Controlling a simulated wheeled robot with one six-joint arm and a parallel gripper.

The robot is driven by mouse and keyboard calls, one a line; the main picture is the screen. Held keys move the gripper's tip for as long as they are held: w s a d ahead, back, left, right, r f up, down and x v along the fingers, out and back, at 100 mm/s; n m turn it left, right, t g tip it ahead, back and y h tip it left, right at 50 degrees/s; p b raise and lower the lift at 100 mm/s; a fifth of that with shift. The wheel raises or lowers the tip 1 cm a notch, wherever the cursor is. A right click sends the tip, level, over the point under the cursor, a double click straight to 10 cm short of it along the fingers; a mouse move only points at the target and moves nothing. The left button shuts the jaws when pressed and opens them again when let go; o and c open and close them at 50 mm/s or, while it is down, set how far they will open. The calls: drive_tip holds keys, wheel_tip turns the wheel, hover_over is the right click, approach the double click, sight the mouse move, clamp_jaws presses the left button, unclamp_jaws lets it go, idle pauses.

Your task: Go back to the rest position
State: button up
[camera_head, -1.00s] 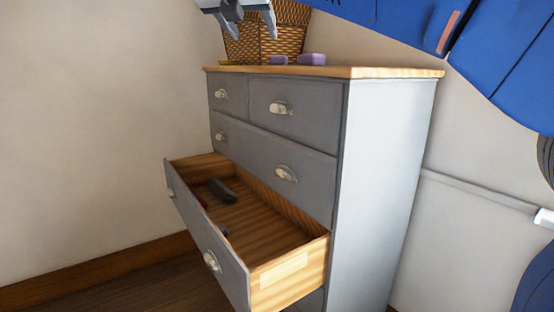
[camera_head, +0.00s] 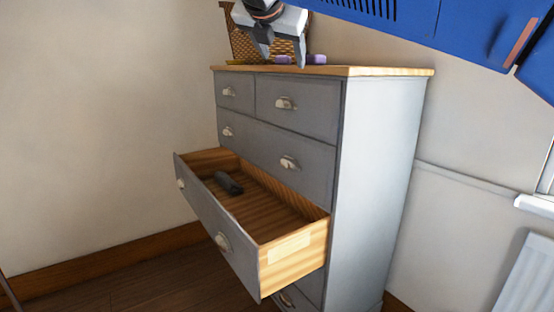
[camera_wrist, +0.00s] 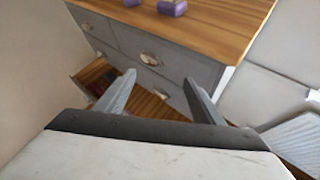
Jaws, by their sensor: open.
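My gripper (camera_head: 284,58) is open and empty in the head view, in front of the wicker basket and near the top of the grey dresser (camera_head: 385,170). In the wrist view its two fingers (camera_wrist: 160,95) stand wide apart with nothing between them. Beyond them the wrist view shows the dresser's wooden top (camera_wrist: 225,25) and front.
A lower drawer (camera_head: 290,250) is pulled out, with a dark object (camera_head: 229,183) inside. A wicker basket (camera_head: 240,44) and purple items (camera_head: 316,59) are on the dresser top. A radiator (camera_head: 525,275) is at right. Floor (camera_head: 130,285) is clear at lower left.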

drive_tip(key=s+d+f+m+g, duration=0.25)
drive_tip(key=d+f+m, duration=0.25)
drive_tip(key=d+f, duration=0.25)
drive_tip(key=s+d+f+m+g, duration=0.1)
drive_tip(key=s+d+f+m, duration=0.3)
drive_tip(key=d+f, duration=0.35)
drive_tip(key=s+d+f+m+g, duration=0.1)
drive_tip(key=s+d+f+m, duration=0.4)
drive_tip(key=f, duration=0.3)
drive_tip(key=s+d+f+m+g+y, duration=0.1)
drive_tip(key=s+d+f+m, duration=0.3)
drive_tip(key=s+f+m, duration=0.4)
drive_tip(key=s+d+f+m+g+y, duration=0.1)
drive_tip(key=s+d+f+m, duration=0.3)
drive_tip(key=f, duration=1.3)
drive_tip(key=s+m, duration=0.4)
drive_tip(key=s, duration=0.1)
drive_tip(key=shift+s+f+m+y, duration=0.3)
drive_tip(key=shift+y, duration=0.1)
